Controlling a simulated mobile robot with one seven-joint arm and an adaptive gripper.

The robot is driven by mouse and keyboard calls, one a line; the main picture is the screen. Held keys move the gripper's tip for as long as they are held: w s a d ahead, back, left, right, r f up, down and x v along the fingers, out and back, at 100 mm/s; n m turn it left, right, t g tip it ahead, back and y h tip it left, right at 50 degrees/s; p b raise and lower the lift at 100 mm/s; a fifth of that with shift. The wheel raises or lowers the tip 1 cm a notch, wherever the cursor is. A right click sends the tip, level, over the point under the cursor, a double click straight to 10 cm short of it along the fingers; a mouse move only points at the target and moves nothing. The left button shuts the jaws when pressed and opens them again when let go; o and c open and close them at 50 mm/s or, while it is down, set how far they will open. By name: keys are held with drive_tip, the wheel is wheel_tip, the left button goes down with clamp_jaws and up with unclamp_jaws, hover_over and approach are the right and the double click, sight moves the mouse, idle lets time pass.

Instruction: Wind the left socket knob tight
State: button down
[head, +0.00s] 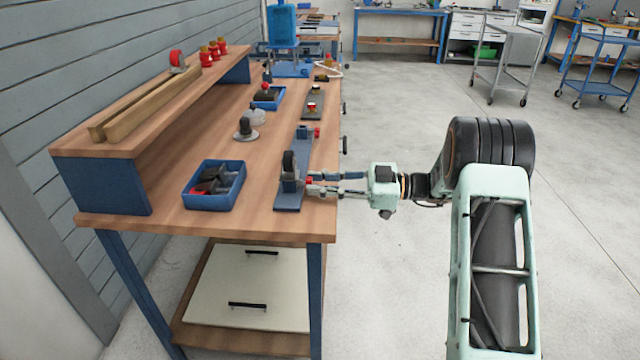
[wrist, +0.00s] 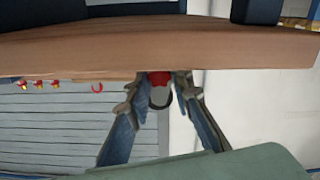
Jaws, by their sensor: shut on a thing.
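A blue fixture (head: 290,198) lies along the right edge of the wooden bench. A dark grey upright part (head: 289,165) stands at its near end. A red knob (head: 310,180) sticks out on the side facing my arm, with a second red knob (head: 317,132) at the far end. My gripper (head: 320,182) reaches in level from the right and is shut on the near red knob. In the wrist view, the red knob (wrist: 159,77) shows between the fingertips of my gripper (wrist: 160,88). The socket behind the knob is mostly hidden.
A blue bin (head: 214,202) with dark parts stands left of the fixture. A grey round-based part (head: 246,130) and another blue bin (head: 268,97) lie farther back. A raised shelf (head: 140,128) runs along the wall.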

drive_tip(key=shift+d+f+m+b, duration=0.1)
drive_tip(key=shift+m+b, duration=0.6)
drive_tip(key=shift+m, duration=0.5)
drive_tip(key=m, duration=0.2)
drive_tip(key=shift+m+b, duration=0.3)
drive_tip(key=m, duration=0.3)
drive_tip(key=shift+w, duration=0.1)
drive_tip(key=shift+m+p, duration=0.35)
drive_tip(key=shift+m, duration=0.95)
drive_tip(key=c, duration=1.7)
unclamp_jaws()
